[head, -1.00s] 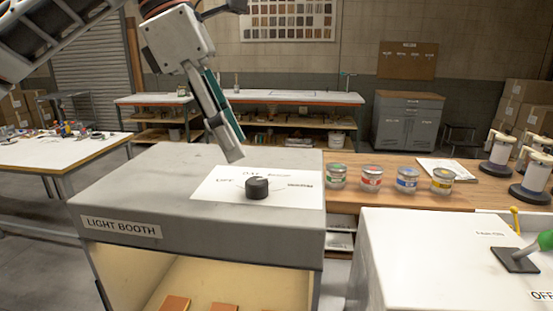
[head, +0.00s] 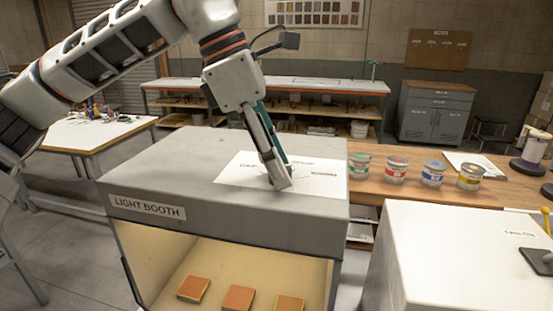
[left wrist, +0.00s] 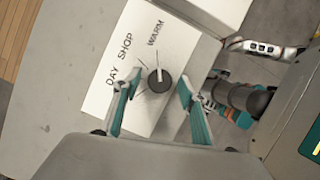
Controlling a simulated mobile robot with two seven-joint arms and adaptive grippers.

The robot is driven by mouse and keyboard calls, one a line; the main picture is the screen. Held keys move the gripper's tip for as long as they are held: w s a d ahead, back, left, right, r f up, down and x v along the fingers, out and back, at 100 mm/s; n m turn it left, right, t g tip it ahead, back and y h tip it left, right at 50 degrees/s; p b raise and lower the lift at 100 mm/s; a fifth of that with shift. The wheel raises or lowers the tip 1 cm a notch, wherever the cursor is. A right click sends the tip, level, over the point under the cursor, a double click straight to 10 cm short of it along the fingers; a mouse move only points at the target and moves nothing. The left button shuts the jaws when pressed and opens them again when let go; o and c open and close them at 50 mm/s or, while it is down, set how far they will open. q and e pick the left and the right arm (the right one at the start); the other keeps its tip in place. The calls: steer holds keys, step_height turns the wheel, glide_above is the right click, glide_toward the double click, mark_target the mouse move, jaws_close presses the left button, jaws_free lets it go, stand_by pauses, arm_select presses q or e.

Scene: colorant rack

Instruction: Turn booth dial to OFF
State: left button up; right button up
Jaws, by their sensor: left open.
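The light booth (head: 230,215) is a grey box with a white label card (head: 237,172) on its top. The black round dial (left wrist: 161,83) sits on this card in the left wrist view. Its white pointer line points roughly toward WARM. DAY, SHOP and WARM can be read there; I cannot make out OFF. My left gripper (head: 278,186) is open and points down over the card, hiding the dial in the head view. In the left wrist view, its two fingers (left wrist: 155,90) appear on either side of the dial; contact cannot be told. My right gripper is not in view.
Several paint cans (head: 396,171) stand on the wooden bench behind the booth. A white-topped box (head: 455,250) with a black lever plate stands to the right. Orange-brown samples (head: 238,298) lie inside the booth. The left part of the booth top is clear.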

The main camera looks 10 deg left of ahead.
arm_select(q)
steer(key=c, duration=1.1)
